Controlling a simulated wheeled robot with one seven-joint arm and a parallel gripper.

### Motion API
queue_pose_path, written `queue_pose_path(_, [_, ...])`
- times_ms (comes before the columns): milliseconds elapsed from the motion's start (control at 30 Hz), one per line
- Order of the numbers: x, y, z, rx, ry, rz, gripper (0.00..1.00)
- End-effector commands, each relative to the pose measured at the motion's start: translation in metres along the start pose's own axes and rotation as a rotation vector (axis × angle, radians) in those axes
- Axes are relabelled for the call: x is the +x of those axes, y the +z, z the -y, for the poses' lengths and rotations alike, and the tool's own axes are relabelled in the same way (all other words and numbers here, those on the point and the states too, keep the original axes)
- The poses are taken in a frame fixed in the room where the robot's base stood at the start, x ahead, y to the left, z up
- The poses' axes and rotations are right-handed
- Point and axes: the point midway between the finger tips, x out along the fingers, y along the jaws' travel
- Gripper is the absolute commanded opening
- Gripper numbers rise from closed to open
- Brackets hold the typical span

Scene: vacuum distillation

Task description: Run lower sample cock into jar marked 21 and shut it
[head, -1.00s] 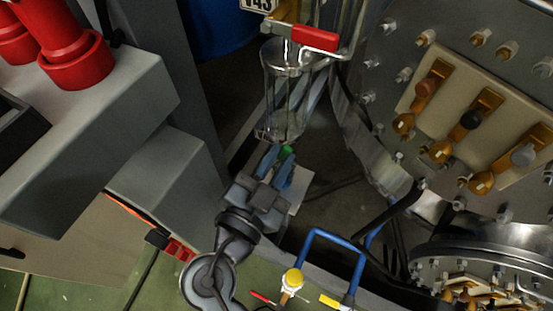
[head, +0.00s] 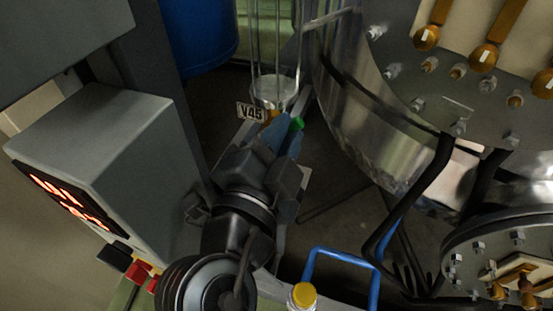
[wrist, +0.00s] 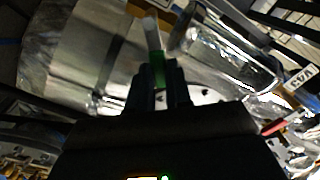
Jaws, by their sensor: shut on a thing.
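My gripper (head: 284,138) is below the glass receiver (head: 274,92), close to the plate marked V45 (head: 251,112). It is shut on a small green-ended thing (head: 298,123). In the wrist view the green part (wrist: 157,72) sits between the fingertips, and a pale, clear-looking length extends beyond it. It looks like a small jar with a green cap, but I cannot read any number on it. The lower cock is mostly hidden behind my fingers in the head view. The wrist view shows a red handle (wrist: 273,127) beside a tag (wrist: 301,76) at right.
A large steel vessel (head: 365,140) with bolted flanges stands at right. A grey box with a red display (head: 70,205) is at left. A blue drum (head: 200,40) stands behind. A blue pipe handle (head: 340,256) and a yellow cap (head: 303,295) are at the front.

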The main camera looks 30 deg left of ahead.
Motion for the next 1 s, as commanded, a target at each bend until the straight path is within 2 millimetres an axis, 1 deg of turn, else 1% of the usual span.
queue_pose_path(33, [0.0, 0.005, -0.01, 0.033, 0.0, -0.003, 0.0])
queue_pose_path(67, [0.0, 0.005, -0.011, 0.051, 0.001, -0.003, 0.0])
queue_pose_path(700, [0.0, 0.01, -0.03, 0.47, 0.001, -0.002, 0.0])
queue_pose_path(1000, [0.0, 0.012, -0.034, 0.611, 0.003, -0.001, 0.0])
